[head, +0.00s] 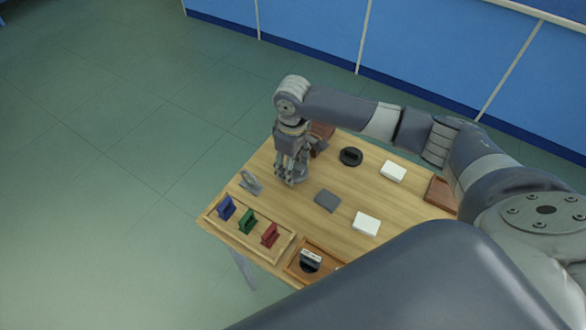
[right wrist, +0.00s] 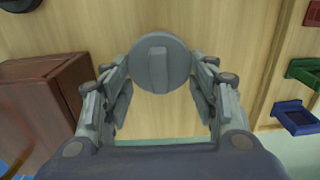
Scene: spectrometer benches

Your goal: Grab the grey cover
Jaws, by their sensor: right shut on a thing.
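The grey cover (right wrist: 155,62) is a round grey disc with a raised bar across its face. In the right wrist view it sits between the fingertips of my right gripper (right wrist: 160,78), with a finger at each side edge. My right gripper also shows in the head view (head: 291,181), pointing down at the far left part of the table, and is shut on the cover. There the cover is largely hidden by the fingers, and I cannot tell whether it touches the table. My left gripper is not in view.
A reddish-brown box (right wrist: 45,95) stands close to my right gripper. A rack with blue (head: 226,207), green (head: 246,221) and red (head: 269,235) holders is at the front left. A black round piece (head: 351,157), white boxes (head: 366,223) and a dark grey block (head: 326,200) lie on the table.

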